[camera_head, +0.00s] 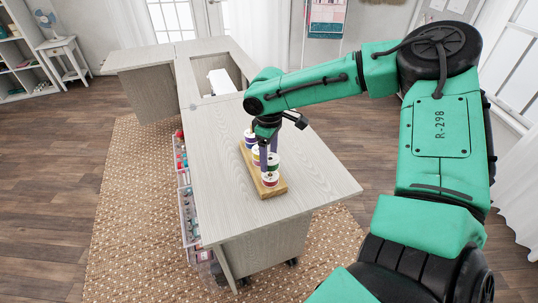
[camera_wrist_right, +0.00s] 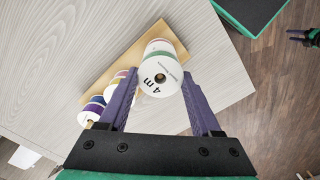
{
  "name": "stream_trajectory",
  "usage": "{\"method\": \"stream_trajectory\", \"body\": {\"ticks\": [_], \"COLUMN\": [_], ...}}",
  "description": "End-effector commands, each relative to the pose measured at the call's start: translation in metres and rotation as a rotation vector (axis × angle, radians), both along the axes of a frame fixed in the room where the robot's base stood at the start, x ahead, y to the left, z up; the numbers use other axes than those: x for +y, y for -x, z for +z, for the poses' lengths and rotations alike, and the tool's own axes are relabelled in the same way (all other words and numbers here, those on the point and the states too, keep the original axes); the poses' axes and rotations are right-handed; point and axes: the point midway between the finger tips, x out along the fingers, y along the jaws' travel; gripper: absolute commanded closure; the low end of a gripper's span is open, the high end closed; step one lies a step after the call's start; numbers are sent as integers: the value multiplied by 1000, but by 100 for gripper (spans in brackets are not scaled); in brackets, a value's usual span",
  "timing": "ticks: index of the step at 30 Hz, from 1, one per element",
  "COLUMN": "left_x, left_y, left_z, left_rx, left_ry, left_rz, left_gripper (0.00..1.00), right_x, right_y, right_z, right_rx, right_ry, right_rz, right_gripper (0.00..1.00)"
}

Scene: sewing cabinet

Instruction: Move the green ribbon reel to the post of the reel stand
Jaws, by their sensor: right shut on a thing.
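The green ribbon reel (camera_wrist_right: 158,78) has a white end marked "4 m" and a thin green band under its rim. My right gripper (camera_wrist_right: 160,95) is shut on it, one finger on each side. The wooden reel stand (camera_head: 277,187) lies on the cabinet top with reels in a row. In the head view my right gripper (camera_head: 266,158) points down over the near end of the stand. A red-and-white reel (camera_head: 270,179) sits there below it. I cannot tell whether the held reel touches it; the post there is hidden. My left gripper (camera_wrist_right: 298,36) shows small in the wrist view, its fingers apart.
A purple reel (camera_wrist_right: 93,110) and a reel with a yellowish band (camera_wrist_right: 115,80) stand farther along the stand. The cabinet top (camera_head: 232,207) is bare around the stand. Open side drawers (camera_head: 188,215) hold small coloured items. A white object (camera_head: 220,82) sits behind my right forearm.

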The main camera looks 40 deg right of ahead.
Motion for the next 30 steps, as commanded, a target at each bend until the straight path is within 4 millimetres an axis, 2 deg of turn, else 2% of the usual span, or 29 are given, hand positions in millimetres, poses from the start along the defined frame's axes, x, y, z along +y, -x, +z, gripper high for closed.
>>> {"method": "stream_trajectory", "body": {"ticks": [6,7,9,16,20,23,30], "left_x": [0,0,0,0,0,0,0], "left_y": [0,0,0,0,0,0,0], "left_z": [0,0,0,0,0,1,5], "left_rx": [0,0,1,1,1,1,0], "left_ry": [0,0,0,0,0,0,0], "left_rz": [0,0,0,0,0,1,1], "left_gripper": [50,50,50,50,50,50,50], "right_x": [0,0,0,0,0,0,0], "right_y": [0,0,0,0,-1,-1,-1], "right_z": [0,0,0,0,12,35,107], "right_rx": [0,0,0,0,-2,-6,-4], "right_ry": [0,0,0,0,-1,-2,0], "right_rz": [0,0,0,0,-2,-1,-2], "right_gripper": [88,23,0,0,0,0,0]}}
